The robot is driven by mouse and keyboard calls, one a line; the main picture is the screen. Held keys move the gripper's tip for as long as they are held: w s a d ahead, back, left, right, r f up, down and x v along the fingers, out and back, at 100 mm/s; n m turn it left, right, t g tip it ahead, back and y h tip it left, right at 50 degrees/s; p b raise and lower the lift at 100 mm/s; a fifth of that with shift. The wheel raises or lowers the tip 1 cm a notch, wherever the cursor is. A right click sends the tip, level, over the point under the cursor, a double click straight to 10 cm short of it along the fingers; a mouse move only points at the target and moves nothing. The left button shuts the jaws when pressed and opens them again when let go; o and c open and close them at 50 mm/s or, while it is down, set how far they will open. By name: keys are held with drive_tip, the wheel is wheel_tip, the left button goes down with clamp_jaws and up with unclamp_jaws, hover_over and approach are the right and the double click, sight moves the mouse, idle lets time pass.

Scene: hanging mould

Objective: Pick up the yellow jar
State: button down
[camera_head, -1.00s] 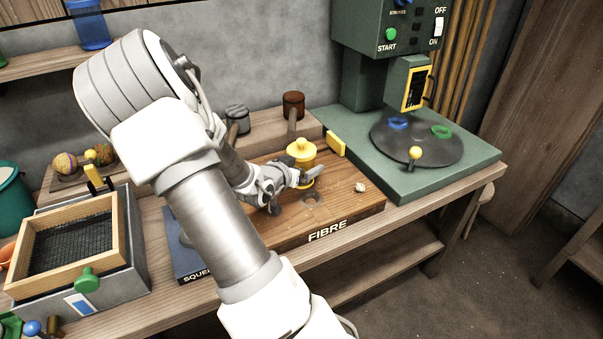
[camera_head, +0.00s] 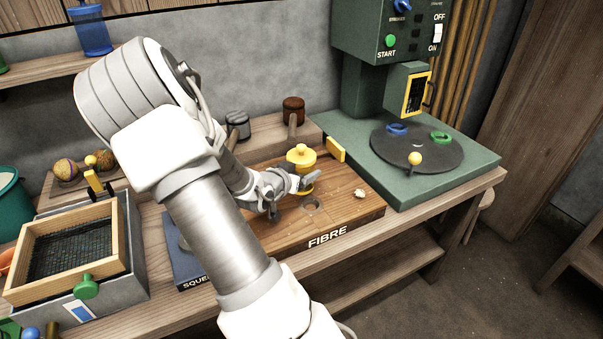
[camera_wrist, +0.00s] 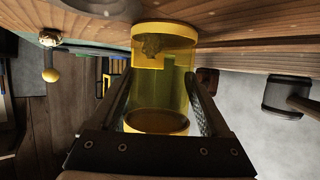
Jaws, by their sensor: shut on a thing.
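The yellow jar (camera_head: 301,157) has a knobbed lid and stands upright at the back of the wooden board marked FIBRE (camera_head: 350,206). In the wrist view the jar (camera_wrist: 166,80) is see-through yellow with solid yellow ends and sits between my two fingers. My gripper (camera_head: 303,182) reaches it from the left and is shut on its body. It also shows in the wrist view (camera_wrist: 160,100), with one finger on each side of the jar. Part of the jar's lower body is hidden by my gripper in the head view. I cannot tell whether its base touches the board.
A round hole (camera_head: 311,204) and a small pale lump (camera_head: 360,193) are on the board near the jar. A yellow block (camera_head: 335,149) is close at the right. The green machine (camera_head: 400,150) stands further right. Two mallets (camera_head: 293,110) lie behind.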

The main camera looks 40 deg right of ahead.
sight(299, 158)
drive_tip(key=shift+r+p, duration=1.15)
drive_tip(key=shift+r, duration=1.1)
drive_tip(key=s+d+r+p, duration=0.4)
drive_tip(key=s+r+p, duration=0.4)
drive_tip(key=s+r, duration=0.6)
drive_tip(key=shift+s+r+p, duration=0.3)
drive_tip(key=shift+s, duration=0.6)
wheel_tip(299, 158, up, 7)
drive_tip(key=p, duration=0.6)
drive_tip(key=shift+p, duration=0.4)
drive_tip(key=shift+f, duration=0.1)
